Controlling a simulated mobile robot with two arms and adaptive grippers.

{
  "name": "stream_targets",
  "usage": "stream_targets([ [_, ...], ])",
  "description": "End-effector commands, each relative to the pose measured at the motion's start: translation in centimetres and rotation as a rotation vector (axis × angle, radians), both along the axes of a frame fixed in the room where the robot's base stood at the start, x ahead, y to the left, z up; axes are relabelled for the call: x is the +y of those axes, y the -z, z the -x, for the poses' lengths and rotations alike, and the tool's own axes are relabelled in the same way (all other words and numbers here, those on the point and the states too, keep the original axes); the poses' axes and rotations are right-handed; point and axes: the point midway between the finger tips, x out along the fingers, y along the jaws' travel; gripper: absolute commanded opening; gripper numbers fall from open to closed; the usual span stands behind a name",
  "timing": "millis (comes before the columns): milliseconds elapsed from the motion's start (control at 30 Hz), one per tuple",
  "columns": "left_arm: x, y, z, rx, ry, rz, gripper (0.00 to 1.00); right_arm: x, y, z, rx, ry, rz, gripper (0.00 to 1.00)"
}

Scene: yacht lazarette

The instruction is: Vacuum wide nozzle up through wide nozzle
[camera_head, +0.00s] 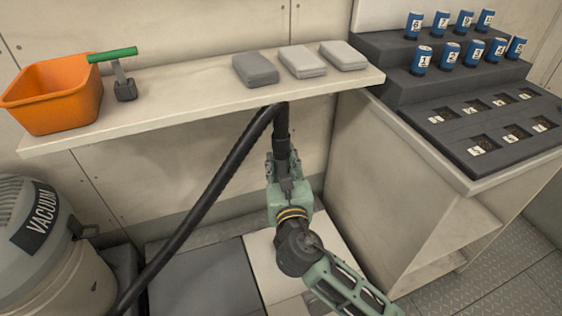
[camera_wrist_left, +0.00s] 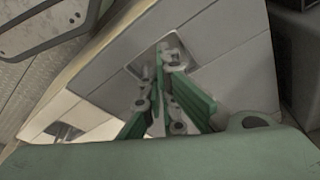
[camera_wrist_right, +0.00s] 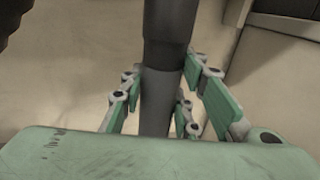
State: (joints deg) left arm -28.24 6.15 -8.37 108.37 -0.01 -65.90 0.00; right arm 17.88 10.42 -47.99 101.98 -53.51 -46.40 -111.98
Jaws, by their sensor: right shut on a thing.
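The vacuum (camera_head: 40,245) is a grey canister at the lower left with a "VACUUM" label. Its black hose (camera_head: 195,205) rises from the floor to the shelf's front edge and bends down into a dark tube (camera_head: 282,125). My right gripper (camera_head: 281,165) is shut on this tube below the shelf edge. In the right wrist view the tube (camera_wrist_right: 160,95) runs between the fingers, with a thicker collar (camera_wrist_right: 169,30) above. The tube's lower end is hidden by my gripper and arm, so I cannot see a wide nozzle. My left gripper (camera_wrist_left: 168,65) appears shut and empty.
A right counter carries a dark stepped rack (camera_head: 400,90) with numbered blue containers (camera_head: 422,60). Grey (camera_head: 205,275) and pale floor panels lie below.

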Motion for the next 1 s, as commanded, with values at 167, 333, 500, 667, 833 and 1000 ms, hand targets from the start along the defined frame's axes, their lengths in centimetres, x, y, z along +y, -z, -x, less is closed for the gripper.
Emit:
stream_targets([
  [167, 0.0, -0.1, -0.1, -0.001, 0.0, 0.0, 0.0, 0.0, -0.2, 0.0, -0.003, 0.0, -0.001, 0.03],
  [333, 0.0, -0.2, -0.2, -0.006, 0.0, 0.001, 0.0, 0.0, -0.3, 0.0, -0.003, 0.0, -0.001, 0.03],
  [500, 0.0, 0.3, -0.1, -0.003, 0.0, 0.001, 0.0, 0.0, -0.4, 0.0, -0.003, 0.0, 0.0, 0.03],
  [667, 0.1, 1.1, 0.3, 0.006, 0.0, -0.001, 0.0, 0.0, -0.5, 0.0, -0.003, 0.0, 0.0, 0.03],
  [833, 0.1, 1.7, 0.6, 0.012, 0.001, -0.002, 0.0, 0.0, -0.6, 0.0, -0.003, 0.0, 0.0, 0.03],
  [1000, 0.1, 2.1, 0.5, 0.01, 0.001, -0.001, 0.0, 0.0, -0.8, 0.0, -0.003, 0.0, 0.0, 0.03],
])
